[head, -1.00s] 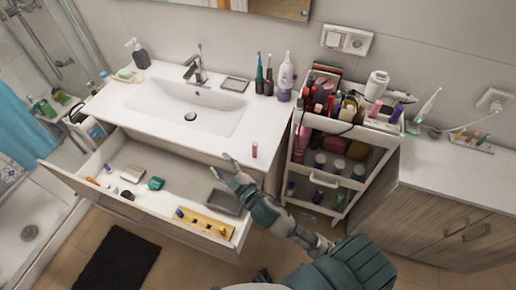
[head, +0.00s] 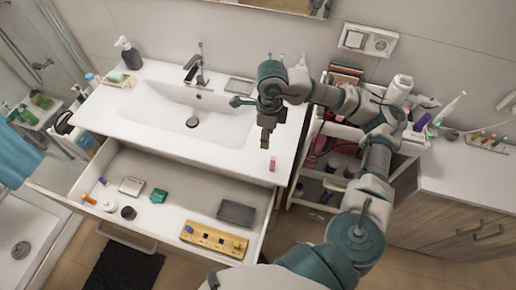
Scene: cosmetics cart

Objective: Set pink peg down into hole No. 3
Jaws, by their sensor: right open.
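The pink peg (head: 272,163) stands upright on the white counter near its front edge, right of the sink. My right gripper (head: 265,148) points down just above and behind the peg in the picture; it is open and empty. The wooden hole board (head: 213,241) lies in the open drawer at its front right. A blue peg sits near the board's left end and another bluish piece near its right end. The hole numbers are too small to read. My left gripper is out of view.
The open drawer (head: 140,222) holds a dark grey box (head: 236,213), a green item (head: 158,196) and several small things. A crowded cart (head: 300,190) stands right of the counter, partly behind my right arm.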

